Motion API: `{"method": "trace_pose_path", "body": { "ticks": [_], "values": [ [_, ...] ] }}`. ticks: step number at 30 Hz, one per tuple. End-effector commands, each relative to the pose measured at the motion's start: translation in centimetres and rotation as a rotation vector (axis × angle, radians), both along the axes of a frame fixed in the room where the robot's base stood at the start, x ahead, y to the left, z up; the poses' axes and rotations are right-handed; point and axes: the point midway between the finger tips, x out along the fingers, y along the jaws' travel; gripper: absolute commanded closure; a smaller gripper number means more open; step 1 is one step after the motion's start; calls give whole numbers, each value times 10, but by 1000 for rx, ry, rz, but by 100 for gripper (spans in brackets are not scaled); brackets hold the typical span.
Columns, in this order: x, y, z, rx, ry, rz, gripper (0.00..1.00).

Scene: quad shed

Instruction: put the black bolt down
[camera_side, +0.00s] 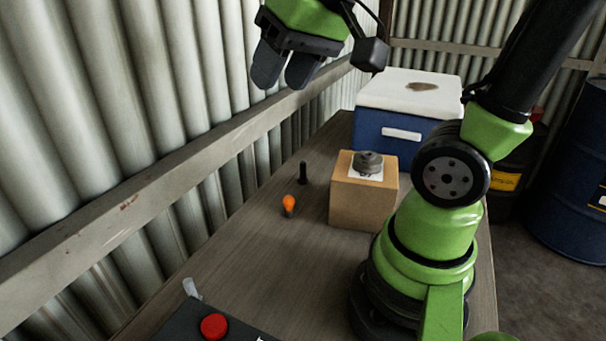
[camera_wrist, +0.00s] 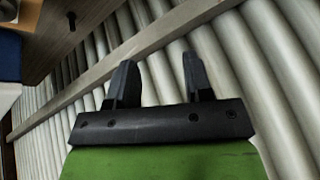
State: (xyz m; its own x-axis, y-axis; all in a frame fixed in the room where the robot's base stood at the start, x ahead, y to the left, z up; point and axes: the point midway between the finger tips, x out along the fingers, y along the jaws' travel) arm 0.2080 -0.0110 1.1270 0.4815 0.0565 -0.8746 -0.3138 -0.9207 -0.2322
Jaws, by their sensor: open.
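The black bolt (camera_side: 303,173) stands upright on the wooden table, left of the cardboard box in the side view. It also shows in the wrist view (camera_wrist: 72,21), near the top left on the table. My gripper (camera_side: 285,78) is high above the table near the corrugated wall, well apart from the bolt. Its two dark fingers are spread, with nothing between them.
A small orange-topped object (camera_side: 289,204) stands near the bolt. A cardboard box (camera_side: 362,205) carries a dark grey round piece (camera_side: 367,162). Behind it is a blue and white cooler (camera_side: 408,105). A red button (camera_side: 214,326) is at the front. The table's middle is clear.

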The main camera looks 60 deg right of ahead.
Motion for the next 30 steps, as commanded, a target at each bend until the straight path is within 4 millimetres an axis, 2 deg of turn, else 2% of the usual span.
{"method": "trace_pose_path", "body": {
  "ticks": [1,6,8,12,18,21,25,30],
  "values": [
    [18,-15,-4,-15,44,-19,53],
    [65,-68,-27,-59,163,-49,53],
    [78,-89,-40,-67,206,-58,53],
    [100,-143,-80,-75,307,-73,53],
    [104,-211,-149,-59,432,-86,53],
    [99,-232,-176,-47,472,-87,53],
    [94,-246,-196,-39,500,-85,53],
    [92,-248,-220,-35,510,-83,53]
  ]
}}
